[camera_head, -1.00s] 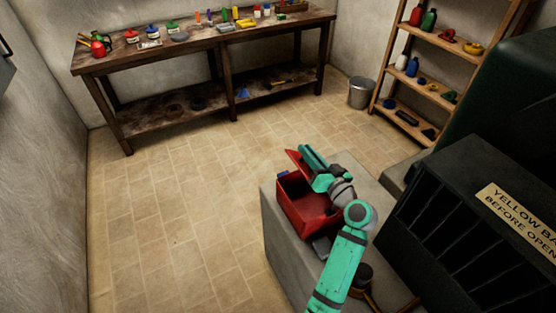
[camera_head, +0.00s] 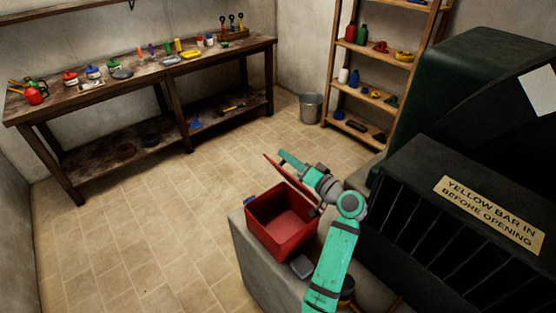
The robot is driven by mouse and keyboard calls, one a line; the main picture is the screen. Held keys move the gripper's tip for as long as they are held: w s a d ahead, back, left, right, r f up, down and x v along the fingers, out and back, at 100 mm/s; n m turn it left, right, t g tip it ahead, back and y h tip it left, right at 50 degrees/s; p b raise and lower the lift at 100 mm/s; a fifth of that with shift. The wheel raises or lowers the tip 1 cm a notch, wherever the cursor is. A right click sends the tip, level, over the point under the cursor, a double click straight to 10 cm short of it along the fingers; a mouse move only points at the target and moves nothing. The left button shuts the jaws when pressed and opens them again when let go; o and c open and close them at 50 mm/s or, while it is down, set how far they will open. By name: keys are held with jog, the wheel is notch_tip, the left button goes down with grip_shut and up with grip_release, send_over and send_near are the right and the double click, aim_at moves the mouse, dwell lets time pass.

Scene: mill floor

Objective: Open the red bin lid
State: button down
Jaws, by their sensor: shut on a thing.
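The red bin (camera_head: 280,243) stands on a grey block near the centre, and its inside shows empty. Its red lid (camera_head: 292,178) is raised, tilted up at the bin's far right side. My teal gripper (camera_head: 290,163) is at the lid's upper edge and is shut on it. The fingertips are small in this view, and my wrist covers part of the lid's right end.
The grey block (camera_head: 262,284) carries the bin and a small grey object (camera_head: 302,266). A dark machine (camera_head: 440,215) with a yellow sign stands close on the right. A workbench (camera_head: 150,75), metal bucket (camera_head: 311,107) and shelf (camera_head: 385,65) stand behind. The floor at left is clear.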

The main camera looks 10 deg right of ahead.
jog(key=shift+d+f, duration=0.15)
jog(key=shift+f, duration=0.05)
jog(key=c, duration=1.8)
grip_release()
jog(key=shift+r, duration=0.1)
jog(key=v, duration=1)
jog(key=shift+s+d, duration=0.15)
jog(key=shift+s, duration=0.25)
jog(key=shift+d, duration=0.1)
